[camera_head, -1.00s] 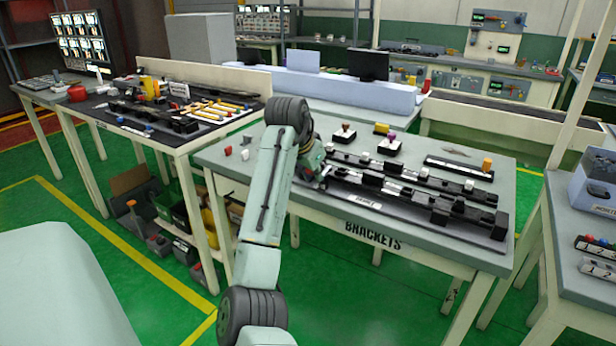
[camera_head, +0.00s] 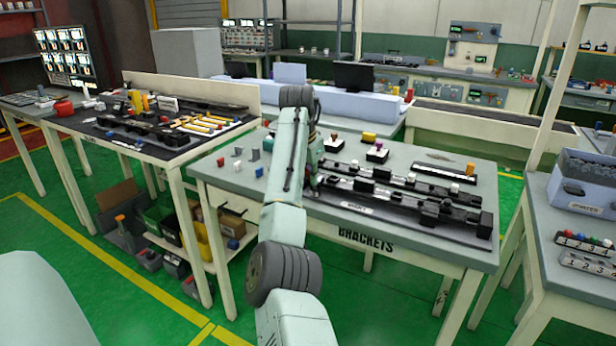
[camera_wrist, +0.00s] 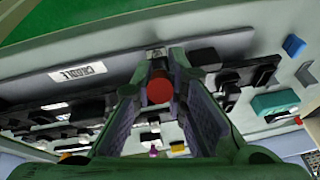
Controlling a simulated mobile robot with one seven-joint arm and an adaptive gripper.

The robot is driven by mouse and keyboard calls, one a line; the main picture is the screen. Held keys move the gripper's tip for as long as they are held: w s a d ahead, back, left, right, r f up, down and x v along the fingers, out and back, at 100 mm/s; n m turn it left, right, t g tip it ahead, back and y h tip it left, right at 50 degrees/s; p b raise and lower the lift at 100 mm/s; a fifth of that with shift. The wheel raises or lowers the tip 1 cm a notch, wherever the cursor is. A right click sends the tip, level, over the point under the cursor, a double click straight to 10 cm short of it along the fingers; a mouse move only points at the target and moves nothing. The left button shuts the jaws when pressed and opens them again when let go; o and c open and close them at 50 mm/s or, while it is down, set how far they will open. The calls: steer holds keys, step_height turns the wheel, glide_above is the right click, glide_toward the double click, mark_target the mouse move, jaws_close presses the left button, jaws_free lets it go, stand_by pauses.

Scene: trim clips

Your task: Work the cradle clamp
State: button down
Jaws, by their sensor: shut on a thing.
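The cradle clamp stands at the left end of the front black fixture row (camera_head: 405,203) on the brackets table, mostly hidden by my arm in the head view. A white label (camera_wrist: 78,73) reading "CRADLE" lies beside the row in the wrist view. A round red knob (camera_wrist: 160,90) shows between my fingers there. My gripper (camera_wrist: 165,62) is shut on this knob, with the fingers on either side of it. In the head view my gripper (camera_head: 313,184) is low at the row's left end, and its fingertips are too small to make out.
A second black row (camera_head: 400,178) runs behind the front one. Small loose blocks, such as a red one (camera_head: 220,162), lie on the table's left. Stamp-like pieces (camera_head: 377,152) stand at the back. Another worktable (camera_head: 180,146) with tools stands to the left.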

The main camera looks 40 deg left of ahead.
steer(key=shift+d+f, duration=0.1)
steer(key=shift+f, duration=0.05)
steer(key=c, duration=1.6)
jaws_free()
steer(key=v, duration=1.2)
